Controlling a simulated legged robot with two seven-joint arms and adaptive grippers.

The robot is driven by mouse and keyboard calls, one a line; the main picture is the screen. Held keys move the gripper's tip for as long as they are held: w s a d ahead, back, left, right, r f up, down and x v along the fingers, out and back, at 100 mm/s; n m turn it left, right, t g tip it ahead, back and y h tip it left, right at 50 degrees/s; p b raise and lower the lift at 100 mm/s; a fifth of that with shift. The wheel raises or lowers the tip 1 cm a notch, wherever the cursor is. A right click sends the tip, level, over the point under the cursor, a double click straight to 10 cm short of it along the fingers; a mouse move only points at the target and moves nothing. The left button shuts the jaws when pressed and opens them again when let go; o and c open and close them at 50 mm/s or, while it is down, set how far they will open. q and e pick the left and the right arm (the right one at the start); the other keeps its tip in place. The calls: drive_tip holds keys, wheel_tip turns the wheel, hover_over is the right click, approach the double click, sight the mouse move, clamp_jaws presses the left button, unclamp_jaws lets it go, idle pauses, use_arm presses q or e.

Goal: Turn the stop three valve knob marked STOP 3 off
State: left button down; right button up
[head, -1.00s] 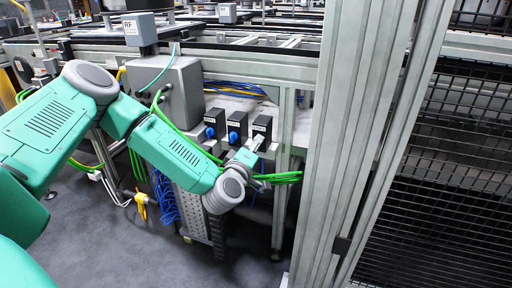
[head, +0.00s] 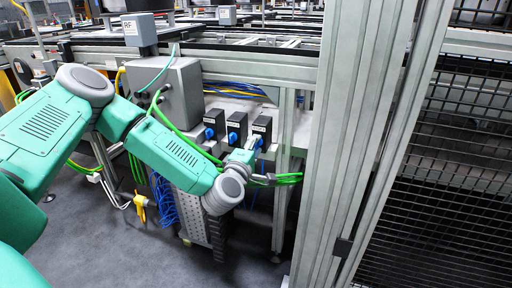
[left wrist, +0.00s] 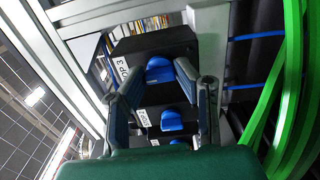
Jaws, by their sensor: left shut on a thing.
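The STOP 3 valve is the black box at the right end of a row in the head view (head: 262,127). In the left wrist view its box (left wrist: 160,44) is nearest, with a white label ending in "P 3". Its blue knob (left wrist: 159,70) lies between the fingers of my left gripper (left wrist: 161,78). My right gripper is not in view.
Two similar black valves with blue knobs stand to the left, the middle one (head: 237,126) and the far one (head: 213,123). Green cables (head: 275,179) hang beside the wrist. A thick metal post (head: 352,140) stands close on the right. A grey box (head: 170,90) is at the left.

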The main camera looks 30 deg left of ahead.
use_arm(q)
drive_tip(key=shift+s+a+f, duration=0.1)
drive_tip(key=shift+f, duration=0.25)
drive_tip(key=c, duration=1.2)
unclamp_jaws()
drive_tip(key=shift+r, duration=0.1)
drive_tip(key=v, duration=1.2)
